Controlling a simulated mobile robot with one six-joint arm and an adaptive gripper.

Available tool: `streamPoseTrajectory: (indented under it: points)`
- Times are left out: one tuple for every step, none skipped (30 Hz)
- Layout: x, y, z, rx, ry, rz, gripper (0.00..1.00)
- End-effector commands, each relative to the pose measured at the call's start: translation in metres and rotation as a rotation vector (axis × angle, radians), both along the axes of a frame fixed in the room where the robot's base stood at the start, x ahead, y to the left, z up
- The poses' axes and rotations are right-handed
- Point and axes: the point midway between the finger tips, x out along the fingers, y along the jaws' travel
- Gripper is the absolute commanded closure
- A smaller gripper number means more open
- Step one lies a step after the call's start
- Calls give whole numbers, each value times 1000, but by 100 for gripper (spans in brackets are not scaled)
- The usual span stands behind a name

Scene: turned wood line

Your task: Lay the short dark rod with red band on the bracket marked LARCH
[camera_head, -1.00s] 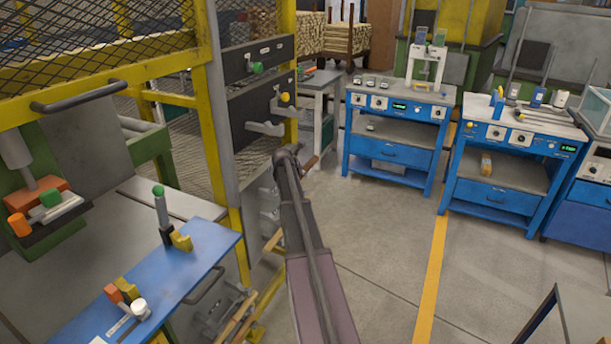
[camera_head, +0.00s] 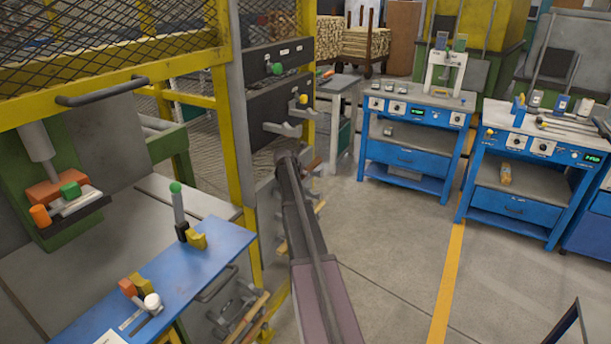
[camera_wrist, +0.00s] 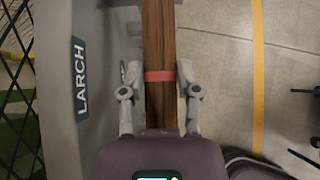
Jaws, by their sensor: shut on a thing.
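In the wrist view my gripper (camera_wrist: 160,80) is shut on a dark brown rod (camera_wrist: 160,35) with a red band (camera_wrist: 160,76). The band lies between the fingers, and the rod runs away from the wrist toward the top edge. A grey panel to the left carries the LARCH label (camera_wrist: 80,78); the rod is beside this panel, apart from the label. I cannot make out the LARCH bracket clearly, nor whether the rod touches it. In the head view my arm hides the gripper and most of the rod.
A rack panel (camera_head: 265,92) on the left carries grey brackets (camera_head: 283,129). Lower brackets hold light rods (camera_head: 246,316). A blue bench (camera_head: 190,270) stands at the front left. Blue workstations (camera_head: 410,157) stand at the back right. The floor (camera_head: 390,240) right of my arm is clear.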

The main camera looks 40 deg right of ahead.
Motion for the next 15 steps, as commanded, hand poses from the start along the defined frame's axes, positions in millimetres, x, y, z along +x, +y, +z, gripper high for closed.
streamPoseTrajectory:
  points:
    - [0,0,-8,0,0,0,100]
    - [0,0,-10,0,0,0,100]
    - [-1,0,-12,0,0,0,100]
    - [-1,0,-13,0,0,0,100]
    - [-1,0,-14,0,0,0,100]
    - [-1,0,-16,0,0,0,100]
    - [-1,0,-17,0,0,0,100]
    - [-1,0,-18,0,0,0,100]
    - [-1,0,-19,0,0,0,100]
    - [-1,-1,-19,0,-1,-1,100]
    - [-1,-1,-19,0,0,-1,100]
    - [-1,-2,-20,0,0,-1,100]
    - [-1,-1,-20,0,0,-1,100]
    - [-1,-2,-20,0,0,-1,100]
    - [-1,-1,-20,0,0,-1,100]
